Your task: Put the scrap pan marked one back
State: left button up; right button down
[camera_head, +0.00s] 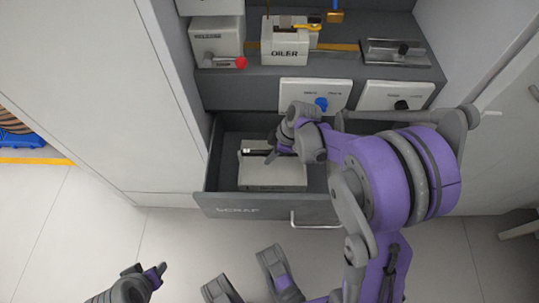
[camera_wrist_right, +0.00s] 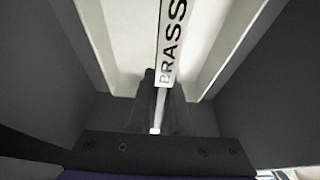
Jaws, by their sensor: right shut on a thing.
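The pale scrap pan (camera_head: 275,178) is inside the open grey drawer (camera_head: 250,209), which is lettered SCRAP. My right gripper (camera_head: 277,149) reaches down into the drawer and is shut on the pan's central bar. In the right wrist view, the bar (camera_wrist_right: 170,45) carries the word BRASS and runs to the gripper's fingers (camera_wrist_right: 160,100). The pan's sloped pale inside (camera_wrist_right: 125,30) shows on both sides of it. No mark "one" is readable. I cannot tell whether the pan touches the drawer floor. My left gripper (camera_head: 140,284) is low at the left, away from the drawer; its jaws are unclear.
Above the drawer, a grey shelf holds a white block lettered OILER (camera_head: 285,45), a pale box with a red knob (camera_head: 217,42) and a metal plate (camera_head: 398,51). Two white panels with a blue knob (camera_head: 321,103) and a black knob (camera_head: 401,104) face front. Open tiled floor lies at left.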

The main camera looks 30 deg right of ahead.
jog(key=shift+f, duration=0.15)
jog(key=c, duration=0.8)
grip_release()
jog(key=shift+c, duration=0.2)
